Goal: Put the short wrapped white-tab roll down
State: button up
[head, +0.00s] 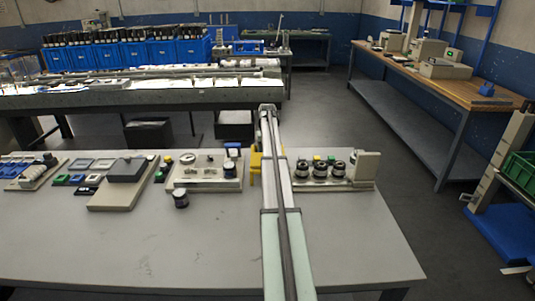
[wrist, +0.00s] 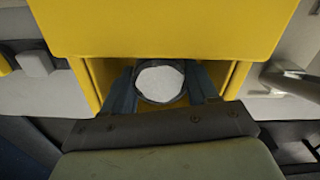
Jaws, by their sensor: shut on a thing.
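My gripper (wrist: 160,96) is shut on a roll with a round white top face and a dark rim (wrist: 159,80), shown in the wrist view. One dark finger is on each side of it. The held roll and fingertips are at the opening of a yellow housing (wrist: 165,28). The roll's lower side is hidden, so I cannot tell whether it touches a surface. In the head view my arm covers the gripper and held roll; part of the yellow housing (head: 256,164) shows just left of the arm.
Left of the arm is a pale fixture plate (head: 205,172) with small parts. A separate dark roll (head: 181,198) stands in front of it. Right of the arm, a base holds several dark rolls (head: 320,169). The front of the grey table (head: 150,250) is clear.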

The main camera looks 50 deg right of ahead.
jog(key=shift+f, duration=0.1)
jog(key=o, duration=1.1)
notch_tip(320, 180, up, 12)
jog(key=shift+r, duration=0.2)
dwell(0.5)
